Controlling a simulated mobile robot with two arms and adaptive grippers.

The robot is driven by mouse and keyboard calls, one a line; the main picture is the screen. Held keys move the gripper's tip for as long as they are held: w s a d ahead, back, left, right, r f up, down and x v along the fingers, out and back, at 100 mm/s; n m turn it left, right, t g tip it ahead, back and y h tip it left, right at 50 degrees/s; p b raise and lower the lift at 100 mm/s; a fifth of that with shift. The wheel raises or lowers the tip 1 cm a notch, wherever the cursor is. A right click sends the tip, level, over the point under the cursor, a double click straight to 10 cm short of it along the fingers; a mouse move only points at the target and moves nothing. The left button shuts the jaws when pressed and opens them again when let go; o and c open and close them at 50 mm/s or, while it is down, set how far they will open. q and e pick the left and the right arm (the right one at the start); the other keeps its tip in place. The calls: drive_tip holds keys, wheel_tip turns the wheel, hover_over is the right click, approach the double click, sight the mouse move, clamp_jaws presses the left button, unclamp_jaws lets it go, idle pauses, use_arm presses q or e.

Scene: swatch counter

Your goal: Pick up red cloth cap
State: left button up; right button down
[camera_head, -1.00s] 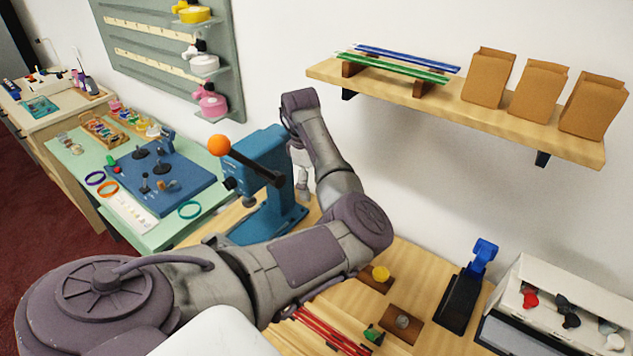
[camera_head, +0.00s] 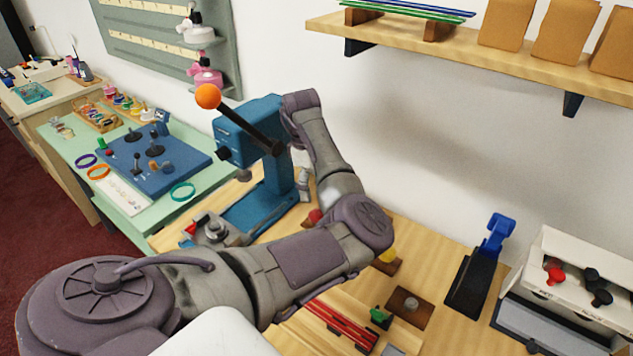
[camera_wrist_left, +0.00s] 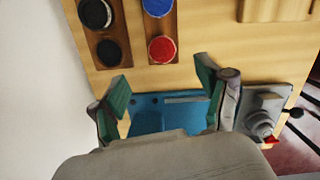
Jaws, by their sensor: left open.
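The red cloth cap (camera_wrist_left: 162,49) is a round red disc in a brown holder in the left wrist view, just beyond my left gripper. A small red patch (camera_head: 314,216) beside the press in the head view seems to be the same cap, partly hidden by my arm. My left gripper (camera_wrist_left: 163,85) is open and empty, its two green-padded fingers spread over the wood and the blue press base (camera_wrist_left: 165,112). In the head view only a grey bit of it (camera_head: 303,185) shows below the forearm. My right gripper is not in view.
A blue cap (camera_wrist_left: 158,8) shares the red cap's holder; a holder with two black caps (camera_wrist_left: 108,52) is beside it. The blue press (camera_head: 262,150) with an orange-knobbed lever stands close to my arm. A grey device (camera_wrist_left: 262,120) is at the right. A shelf (camera_head: 480,52) hangs above.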

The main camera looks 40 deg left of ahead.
sight(316, 214)
use_arm(q)
drive_tip(key=shift+d+f, duration=0.1)
drive_tip(key=shift+f, duration=0.8)
drive_tip(key=f, duration=0.1)
drive_tip(key=f+p, duration=0.1)
drive_tip(key=f, duration=0.1)
drive_tip(key=f+p, duration=0.1)
drive_tip(key=f, duration=0.1)
drive_tip(key=shift+s+d+f, duration=0.1)
drive_tip(key=shift+d+f, duration=0.05)
drive_tip(key=shift+d, duration=0.25)
drive_tip(key=shift+f, duration=0.45)
drive_tip(key=c, duration=0.7)
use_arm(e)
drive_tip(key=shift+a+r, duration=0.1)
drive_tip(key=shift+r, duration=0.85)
